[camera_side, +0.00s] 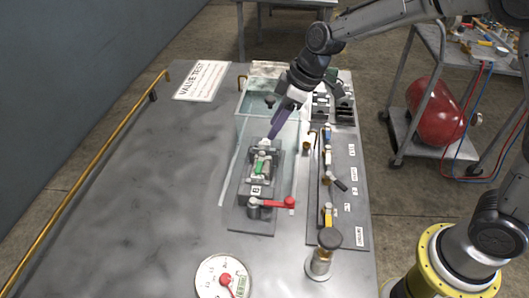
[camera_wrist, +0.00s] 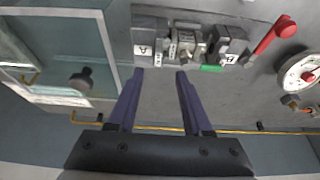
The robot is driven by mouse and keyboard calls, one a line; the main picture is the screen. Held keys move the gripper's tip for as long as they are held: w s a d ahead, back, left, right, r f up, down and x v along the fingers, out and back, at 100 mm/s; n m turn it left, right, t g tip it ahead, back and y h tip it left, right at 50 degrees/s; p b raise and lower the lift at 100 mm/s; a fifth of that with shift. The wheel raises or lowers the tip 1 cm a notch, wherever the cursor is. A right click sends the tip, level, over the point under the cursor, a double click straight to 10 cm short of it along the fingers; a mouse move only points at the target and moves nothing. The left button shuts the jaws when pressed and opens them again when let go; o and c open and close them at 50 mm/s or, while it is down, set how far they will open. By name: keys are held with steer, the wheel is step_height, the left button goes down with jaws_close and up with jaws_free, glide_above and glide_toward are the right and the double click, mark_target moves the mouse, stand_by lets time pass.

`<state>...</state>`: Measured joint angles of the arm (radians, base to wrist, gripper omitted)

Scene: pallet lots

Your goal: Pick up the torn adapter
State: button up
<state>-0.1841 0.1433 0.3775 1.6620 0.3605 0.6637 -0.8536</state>
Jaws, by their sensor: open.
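I cannot make out a tear on any part, so I cannot tell which piece is the torn adapter. A small metal fitting (camera_wrist: 190,42) sits between a grey block marked A (camera_wrist: 150,40) and a block marked B (camera_wrist: 230,44) in the wrist view. A green piece (camera_wrist: 211,69) lies beside the fitting; it also shows on the fixture in the side view (camera_side: 261,167). My gripper (camera_wrist: 160,74) has two purple fingers, apart and with nothing between them. In the side view my gripper (camera_side: 271,136) points down at the far end of the fixture plate (camera_side: 252,222).
A clear-walled tank (camera_side: 248,130) stands close beside my gripper. A red lever (camera_side: 275,203) sticks out at the fixture's near end. A panel (camera_side: 350,225) with several fittings lies to the right. A gauge (camera_side: 222,277) is nearer.

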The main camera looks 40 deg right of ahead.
mark_target(265, 143)
steer(key=shift+d+x, duration=0.1)
steer(key=shift+x, duration=1.5)
steer(key=shift+d+x, duration=0.15)
steer(key=shift+x, duration=1.5)
jaws_close()
